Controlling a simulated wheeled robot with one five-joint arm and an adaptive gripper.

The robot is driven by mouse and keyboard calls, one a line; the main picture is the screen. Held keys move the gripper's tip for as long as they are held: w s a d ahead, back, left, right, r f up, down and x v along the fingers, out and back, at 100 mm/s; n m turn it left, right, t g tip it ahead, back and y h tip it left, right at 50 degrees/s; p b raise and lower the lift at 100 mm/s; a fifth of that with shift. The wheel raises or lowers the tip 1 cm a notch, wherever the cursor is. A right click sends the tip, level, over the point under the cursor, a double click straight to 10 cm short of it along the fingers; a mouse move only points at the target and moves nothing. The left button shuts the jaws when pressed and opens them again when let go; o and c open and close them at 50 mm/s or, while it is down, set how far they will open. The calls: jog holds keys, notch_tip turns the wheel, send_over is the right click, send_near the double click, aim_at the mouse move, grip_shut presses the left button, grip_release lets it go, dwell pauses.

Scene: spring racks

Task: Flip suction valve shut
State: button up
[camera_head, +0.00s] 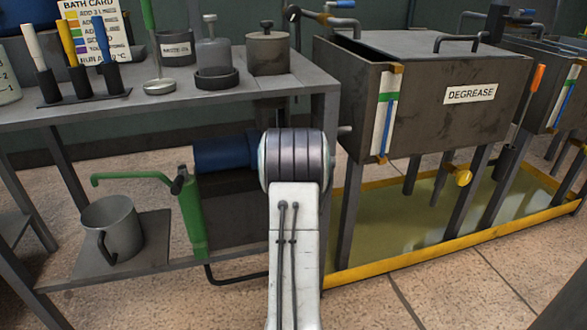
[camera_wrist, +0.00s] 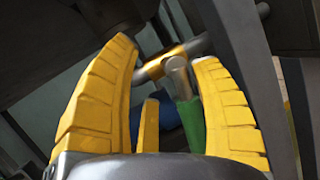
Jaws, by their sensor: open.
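In the wrist view, my gripper (camera_wrist: 165,54) is open, with its yellow fingers spread to the left and right. Between them shows a brass-coloured valve body (camera_wrist: 152,69) on a grey pipe, which looks like the suction valve. A metal lever with a green grip (camera_wrist: 188,120) runs from it down the picture, close to the right finger. I cannot tell whether the finger touches it. In the head view, my arm hides my gripper and the valve. A blue pump motor (camera_head: 224,153) shows left of my arm.
The grey DEGREASE tank (camera_head: 425,115) stands at right over a yellow-edged tray (camera_head: 440,253) of liquid. A bench (camera_head: 170,92) with bottles and tools is at left. Below it are a green hand pump (camera_head: 190,215) and a metal jug (camera_head: 112,230). A dark post (camera_wrist: 240,60) stands close right of my gripper.

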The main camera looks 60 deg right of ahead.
jog(key=shift+r, duration=2)
